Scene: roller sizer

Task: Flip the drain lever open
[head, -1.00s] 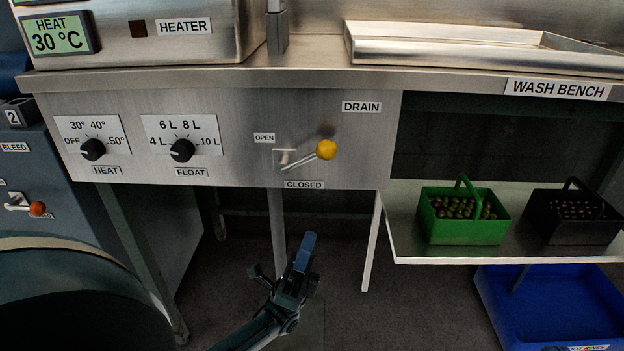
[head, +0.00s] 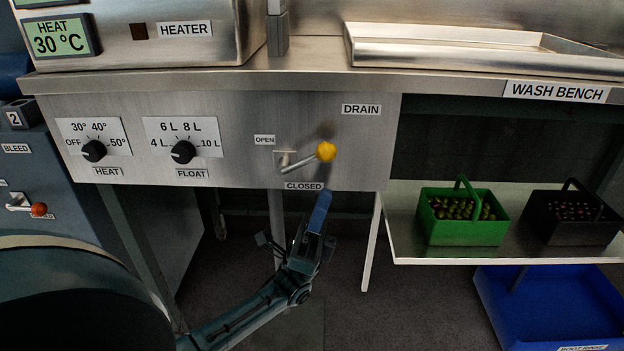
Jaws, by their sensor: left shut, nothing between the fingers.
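The drain lever (head: 300,163) sticks out of the steel front panel of the wash bench. Its yellow knob (head: 326,152) is at its right end, tilted slightly up. The OPEN label (head: 264,139) is to the upper left of the lever's base, and the CLOSED label (head: 305,186) is below the lever. My right gripper is not in view.
The HEAT knob (head: 94,151) and FLOAT knob (head: 183,152) are left on the panel. A green basket (head: 463,228) and a black basket (head: 570,233) stand on the right shelf, above a blue tub (head: 500,313). The bench edge (head: 230,78) overhangs the panel.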

